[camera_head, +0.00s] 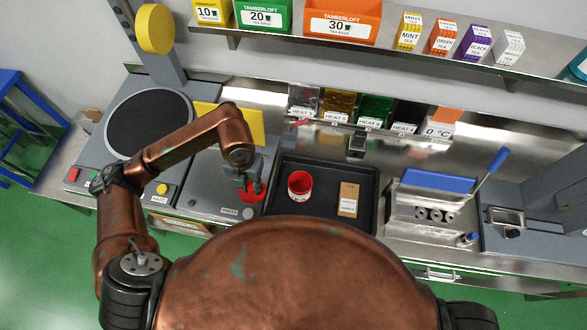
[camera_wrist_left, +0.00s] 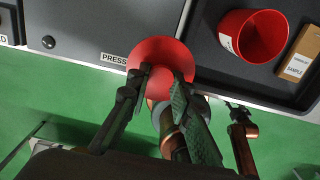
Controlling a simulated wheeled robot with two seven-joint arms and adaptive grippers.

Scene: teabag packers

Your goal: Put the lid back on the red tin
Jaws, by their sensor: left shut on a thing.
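The red lid (camera_wrist_left: 160,52) is a round red disc, held between the fingers of my left gripper (camera_wrist_left: 160,82). In the head view the lid (camera_head: 252,196) is below my left gripper (camera_head: 251,186), just left of the dark tray, above the front of the grey press unit. The red tin (camera_head: 299,186) stands upright and open in the left part of the tray, to the right of the lid and apart from it. In the wrist view the tin (camera_wrist_left: 246,40) shows its open mouth and a white label.
The dark tray (camera_head: 325,164) also holds a tan sample packet (camera_head: 348,199), right of the tin. A metal unit with a blue top (camera_head: 438,181) stands further right. The tray's middle and back are clear.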

